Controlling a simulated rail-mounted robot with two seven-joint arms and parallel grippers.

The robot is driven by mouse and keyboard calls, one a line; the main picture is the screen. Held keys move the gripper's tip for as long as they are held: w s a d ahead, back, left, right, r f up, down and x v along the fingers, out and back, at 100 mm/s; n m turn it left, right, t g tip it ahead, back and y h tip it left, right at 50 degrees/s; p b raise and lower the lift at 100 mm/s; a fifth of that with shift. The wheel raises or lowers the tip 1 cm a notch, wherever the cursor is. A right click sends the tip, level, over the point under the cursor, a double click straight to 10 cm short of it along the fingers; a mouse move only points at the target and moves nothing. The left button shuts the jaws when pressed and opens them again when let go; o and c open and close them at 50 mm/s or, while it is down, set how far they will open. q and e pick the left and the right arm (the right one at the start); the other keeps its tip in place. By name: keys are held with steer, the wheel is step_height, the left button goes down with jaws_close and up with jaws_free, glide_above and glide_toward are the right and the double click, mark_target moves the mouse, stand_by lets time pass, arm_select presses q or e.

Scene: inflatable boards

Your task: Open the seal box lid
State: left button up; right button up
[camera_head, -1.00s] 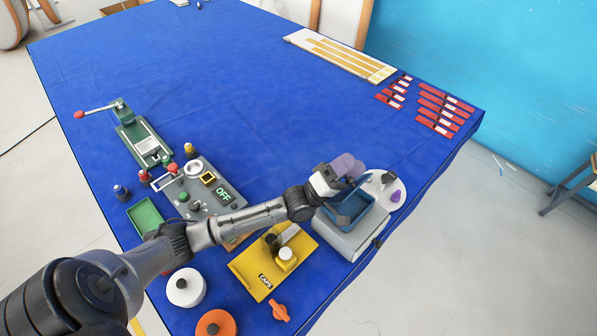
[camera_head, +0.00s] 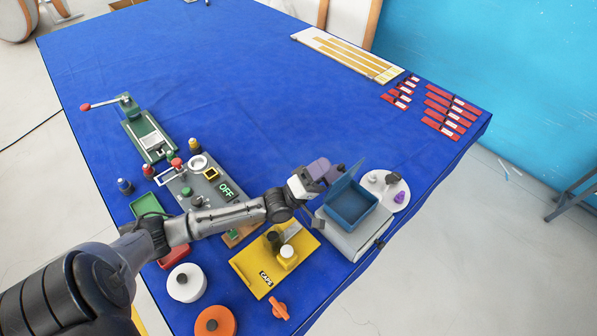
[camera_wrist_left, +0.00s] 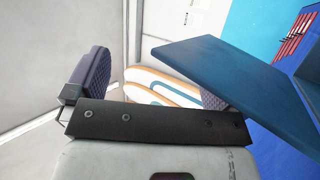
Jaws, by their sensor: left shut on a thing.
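The seal box (camera_head: 348,212) is a dark blue open-topped box standing on a light grey block. Its blue lid (camera_head: 349,176) stands raised and tilted up from the box, and the inside of the box shows. My left gripper (camera_head: 327,169), with purple fingers, is at the lid's upper left edge and is shut on the lid. In the left wrist view the lid (camera_wrist_left: 235,75) crosses in front of the right-hand finger and hides part of it. The exact contact is hidden. My right gripper is in neither view.
A white round plate (camera_head: 388,190) with small purple and grey parts sits right of the box. A yellow fixture (camera_head: 262,273) and a grey control panel with an OFF display (camera_head: 225,190) lie to the left.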

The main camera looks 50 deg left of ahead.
arm_select(q)
steer(key=shift+s+a+r+h, duration=0.25)
steer(key=shift+s+a+h, duration=0.05)
steer(key=shift+s, duration=0.25)
steer(key=shift+s+a+f, duration=0.2)
steer(key=shift+s+a, duration=0.1)
steer(key=shift+s, duration=0.2)
steer(key=shift+s+a+f, duration=0.15)
steer(key=shift+s+a, duration=0.15)
steer(key=shift+s, duration=0.15)
steer(key=c, duration=0.6)
steer(key=s+a, duration=0.1)
steer(key=s+a+f, duration=0.1)
steer(key=s+a, duration=0.1)
steer(key=shift+a+f, duration=0.15)
steer(key=shift+f, duration=0.15)
steer(key=shift+c, duration=0.2)
steer(key=shift+r, duration=0.15)
